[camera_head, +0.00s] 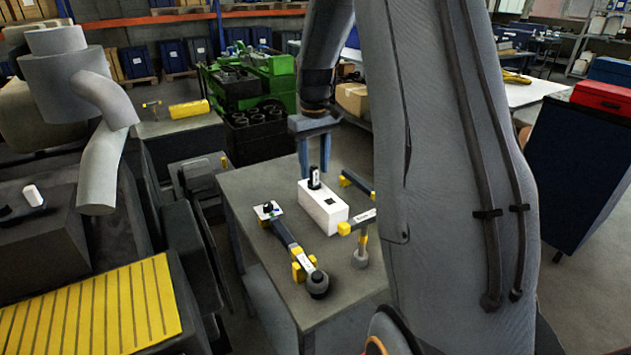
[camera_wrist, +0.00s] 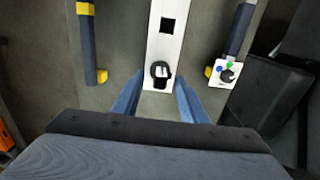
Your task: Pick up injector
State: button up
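The injector (camera_head: 314,178) is a small black part with a white label. It stands upright at the far end of a white block (camera_head: 322,212). In the wrist view the injector (camera_wrist: 160,72) lies between the fingertips, seen from above. My gripper (camera_head: 314,170) points down over that end of the block, with one blue finger on each side of the injector. In the wrist view my gripper (camera_wrist: 160,88) is open, with a gap visible on both sides. Whether the fingertips reach down beside the injector's body is hard to tell.
The white block has an empty square hole (camera_wrist: 167,25). A dark bar tool with yellow clamps (camera_head: 290,245) lies left on the grey table (camera_head: 255,185). A hammer-like yellow and grey tool (camera_head: 360,240) stands at right. A small white plate (camera_wrist: 225,73) shows near the block.

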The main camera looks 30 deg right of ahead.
jog(key=shift+f, duration=0.8)
grip_shut()
jog(key=shift+r, duration=0.1)
